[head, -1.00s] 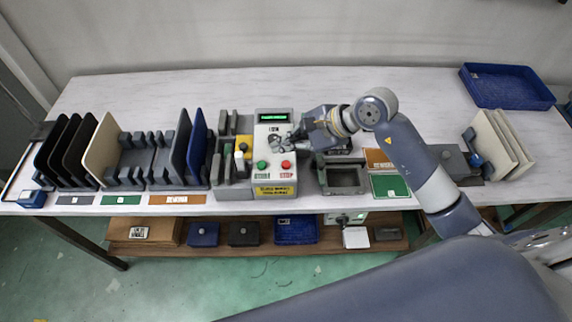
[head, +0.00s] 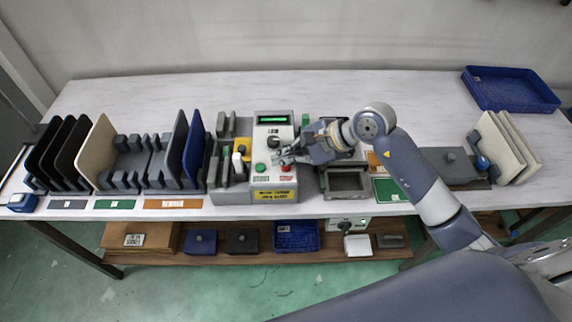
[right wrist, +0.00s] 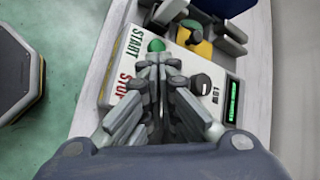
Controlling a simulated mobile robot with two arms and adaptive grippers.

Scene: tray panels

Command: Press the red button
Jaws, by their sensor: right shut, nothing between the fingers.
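The red button (head: 286,167) is on the front right of the light-grey control box (head: 262,140), above the STOP label. The red button is hidden there behind the fingers. My left gripper is out of view.
A black knob (right wrist: 200,84) and a lit green display (head: 272,119) are on the same box. Racks with upright panels (head: 185,150) stand to the left. A blue tray (head: 510,88) is at the back right.

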